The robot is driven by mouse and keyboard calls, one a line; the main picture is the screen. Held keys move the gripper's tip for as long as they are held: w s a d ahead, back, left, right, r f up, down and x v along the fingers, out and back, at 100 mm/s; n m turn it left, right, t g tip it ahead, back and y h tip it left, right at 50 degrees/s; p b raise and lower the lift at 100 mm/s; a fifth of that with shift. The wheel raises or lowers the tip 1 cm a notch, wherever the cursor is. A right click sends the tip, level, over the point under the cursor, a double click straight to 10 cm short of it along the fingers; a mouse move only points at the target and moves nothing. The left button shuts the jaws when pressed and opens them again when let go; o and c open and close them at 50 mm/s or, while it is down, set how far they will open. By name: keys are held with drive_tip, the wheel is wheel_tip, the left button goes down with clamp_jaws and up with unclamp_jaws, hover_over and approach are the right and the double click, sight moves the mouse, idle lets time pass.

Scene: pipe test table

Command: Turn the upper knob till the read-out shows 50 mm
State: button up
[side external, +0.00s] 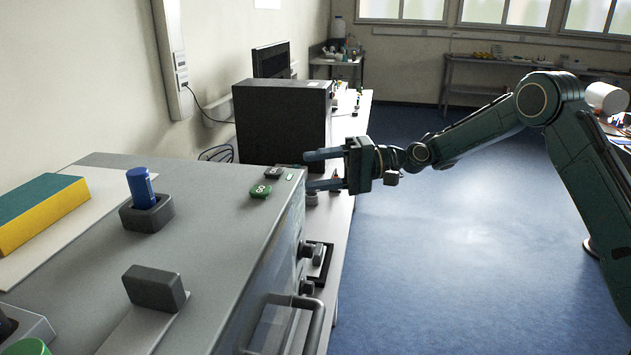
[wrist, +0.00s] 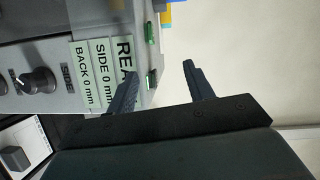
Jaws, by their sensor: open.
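The upper knob (wrist: 38,80) is black and round, on the machine's grey front panel beside the word SIDE, left in the wrist view. In the side view, a dark knob (side external: 306,249) on the machine's right face seems to be the same one. The read-out (wrist: 101,75) is a pale green plate, partly hidden by a finger; it shows SIDE 0 mm and BACK 0 mm. My gripper (side external: 312,170) is open and empty beside the machine's top far corner, above the knobs; it also shows in the wrist view (wrist: 160,68), its left finger overlapping the read-out.
A second knob (wrist: 3,86) is cut off at the left edge, and a lower dark knob (side external: 306,287) shows in the side view. A bar handle (side external: 318,318) juts from the same face. A black box (side external: 283,122) stands behind the machine. The floor side is open.

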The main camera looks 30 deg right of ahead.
drive_tip(key=n+t+h, duration=0.3)
drive_tip(key=n+h, duration=0.4)
drive_tip(key=n, duration=0.6)
approach(314, 250)
drive_tip(key=r+v, duration=0.1)
drive_tip(key=v, duration=0.3)
drive_tip(key=shift+s+f+n, duration=0.4)
drive_tip(key=shift+s, duration=0.15)
drive_tip(key=shift+w, duration=0.1)
drive_tip(key=x, duration=1.3)
drive_tip(key=shift+w+a, duration=0.25)
drive_tip(key=shift+w, duration=0.1)
drive_tip(key=shift+c, duration=0.2)
drive_tip(key=c, duration=0.9)
